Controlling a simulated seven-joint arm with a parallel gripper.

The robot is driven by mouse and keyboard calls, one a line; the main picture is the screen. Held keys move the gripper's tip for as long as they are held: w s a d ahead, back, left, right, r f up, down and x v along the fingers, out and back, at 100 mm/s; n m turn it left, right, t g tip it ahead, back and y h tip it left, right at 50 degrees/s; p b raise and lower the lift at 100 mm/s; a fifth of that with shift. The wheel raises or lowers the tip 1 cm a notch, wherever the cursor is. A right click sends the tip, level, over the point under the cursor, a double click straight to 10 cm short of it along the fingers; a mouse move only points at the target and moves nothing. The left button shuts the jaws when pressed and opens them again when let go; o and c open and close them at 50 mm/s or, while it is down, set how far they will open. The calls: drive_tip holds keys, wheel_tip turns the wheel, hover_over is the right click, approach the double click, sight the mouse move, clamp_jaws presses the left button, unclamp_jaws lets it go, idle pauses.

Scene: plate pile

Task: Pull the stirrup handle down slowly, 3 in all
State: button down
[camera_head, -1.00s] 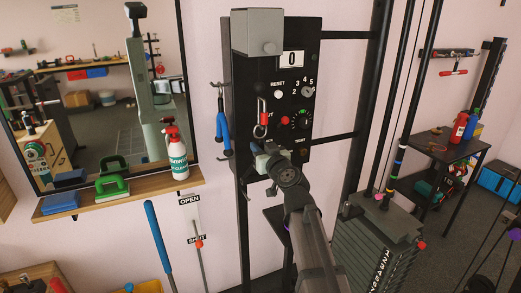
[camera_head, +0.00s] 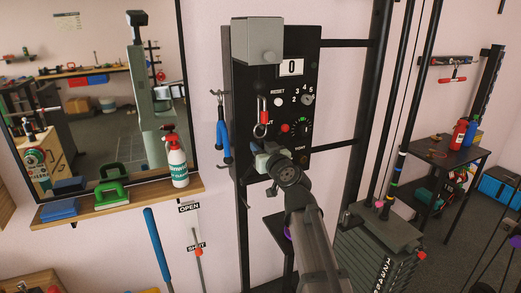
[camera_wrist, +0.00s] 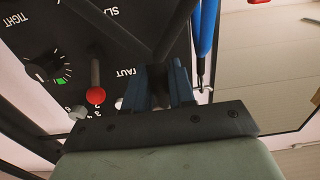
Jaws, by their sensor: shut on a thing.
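My gripper (camera_head: 263,158) is in front of the lower part of a black wall panel (camera_head: 241,100). In the wrist view my gripper (camera_wrist: 160,82) is shut at the point where two black bars of the stirrup handle (camera_wrist: 178,28) meet in a V. The rest of the handle runs out of that view, and the head view hides most of it behind my gripper. The counter (camera_head: 291,67) on the panel reads 0.
A red-ball lever (camera_wrist: 96,96) and a dial (camera_wrist: 45,68) are close beside my fingers. Blue grips (camera_head: 223,135) hang left of the panel. A shelf (camera_head: 140,203) holds a spray bottle (camera_head: 177,163) at left. A weight stack (camera_head: 365,250) stands at right.

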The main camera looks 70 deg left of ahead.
drive_tip(key=shift+r, duration=0.9)
drive_tip(key=shift+r, duration=0.4)
drive_tip(key=shift+f, duration=0.15)
drive_tip(key=shift+f, duration=1.05)
drive_tip(key=shift+f, duration=1.15)
